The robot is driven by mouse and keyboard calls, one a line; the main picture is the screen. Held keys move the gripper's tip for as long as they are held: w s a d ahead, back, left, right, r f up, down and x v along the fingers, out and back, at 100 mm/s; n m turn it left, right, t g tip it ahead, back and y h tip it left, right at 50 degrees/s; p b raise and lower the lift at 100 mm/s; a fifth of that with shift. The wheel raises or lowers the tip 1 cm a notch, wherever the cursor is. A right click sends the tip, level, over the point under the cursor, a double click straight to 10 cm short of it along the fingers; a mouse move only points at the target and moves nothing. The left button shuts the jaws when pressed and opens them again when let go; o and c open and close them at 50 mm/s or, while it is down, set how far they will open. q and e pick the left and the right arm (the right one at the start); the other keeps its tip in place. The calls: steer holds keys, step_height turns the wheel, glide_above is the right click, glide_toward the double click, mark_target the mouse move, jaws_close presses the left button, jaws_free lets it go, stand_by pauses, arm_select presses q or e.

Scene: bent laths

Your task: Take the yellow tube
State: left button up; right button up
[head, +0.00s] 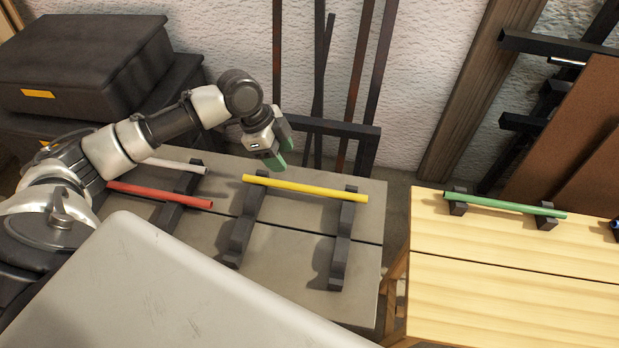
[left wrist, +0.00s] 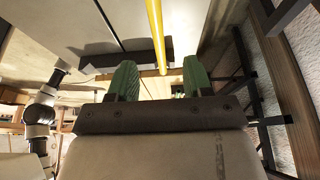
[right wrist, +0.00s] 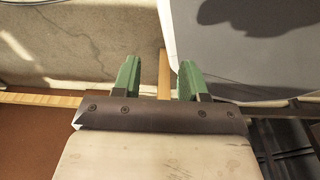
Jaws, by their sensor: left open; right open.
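The yellow tube (head: 305,189) lies level across two dark rests (head: 340,245) on the grey table. My left gripper (head: 283,150) is open and empty, above and behind the tube in the head view, apart from it. My right gripper (right wrist: 158,75) is open and empty in the right wrist view. It is not seen in the head view.
A red tube (head: 160,195) and a white tube (head: 175,165) lie left of the yellow tube, near my left arm. A green tube (head: 505,204) rests on the wooden table (head: 510,280) at right. Dark upright bars (head: 318,90) stand behind the grey table (head: 290,270).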

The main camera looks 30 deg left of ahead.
mark_target(297, 185)
arm_select(q)
steer(key=x, duration=0.4)
steer(key=shift+s, duration=0.35)
steer(key=shift+d+f, duration=0.15)
steer(key=shift+f, duration=0.15)
steer(key=x, duration=0.4)
steer(key=shift+f, duration=0.3)
steer(key=shift+w+f, duration=0.1)
steer(key=shift+f, duration=0.2)
arm_select(e)
steer(key=shift+s, duration=0.8)
arm_select(q)
steer(key=shift+c, duration=0.3)
jaws_close()
arm_select(e)
steer(key=shift+s, duration=0.2)
